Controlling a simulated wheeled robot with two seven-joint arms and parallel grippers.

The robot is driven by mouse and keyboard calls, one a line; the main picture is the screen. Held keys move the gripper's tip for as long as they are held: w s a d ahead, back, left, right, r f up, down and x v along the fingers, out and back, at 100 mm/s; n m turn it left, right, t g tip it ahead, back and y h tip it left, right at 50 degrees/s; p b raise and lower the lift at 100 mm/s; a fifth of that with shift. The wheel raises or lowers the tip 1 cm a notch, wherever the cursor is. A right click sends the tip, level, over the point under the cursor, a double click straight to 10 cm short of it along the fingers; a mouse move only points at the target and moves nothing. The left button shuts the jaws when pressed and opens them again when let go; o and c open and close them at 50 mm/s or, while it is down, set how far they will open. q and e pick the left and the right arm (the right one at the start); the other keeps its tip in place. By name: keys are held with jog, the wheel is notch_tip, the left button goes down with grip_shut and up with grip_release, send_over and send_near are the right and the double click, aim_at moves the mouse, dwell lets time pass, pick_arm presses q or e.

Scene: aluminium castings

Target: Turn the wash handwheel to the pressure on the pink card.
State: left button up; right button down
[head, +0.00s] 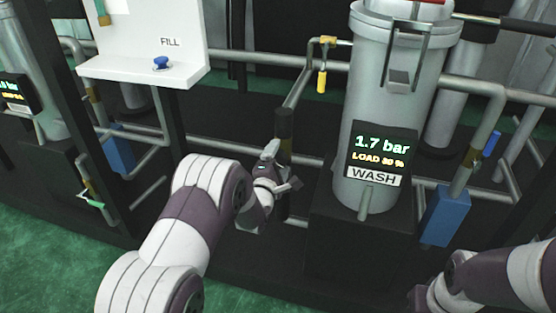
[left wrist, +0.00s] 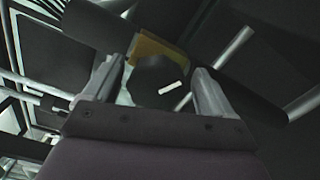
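The grey wash vessel (head: 389,110) stands right of centre with a display (head: 382,147) reading 1.7 bar, a load percentage too small to read surely, and a WASH label (head: 373,177). My left gripper (head: 281,168) is in front of a dark upright cylinder left of this vessel, fingers spread. In the left wrist view a dark round knob with a white mark (left wrist: 160,82), probably the handwheel, lies between the fingers, with small gaps showing beside it. In the head view my gripper hides it. My right gripper (head: 428,297) is at the bottom right, its fingers unclear. I see no pink card.
Grey pipes run around the vessel. A yellow-handled valve (head: 322,70) hangs above my left gripper, and a blue block (head: 445,215) is right of the vessel. A white FILL panel (head: 150,45) with a blue knob (head: 161,63) stands at upper left. Green floor shows in front.

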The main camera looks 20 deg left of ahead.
pick_arm(q)
jog(key=s+p, duration=0.4)
jog(key=s, duration=0.8)
jog(key=shift+s+a, duration=0.25)
jog(key=shift+s, duration=0.15)
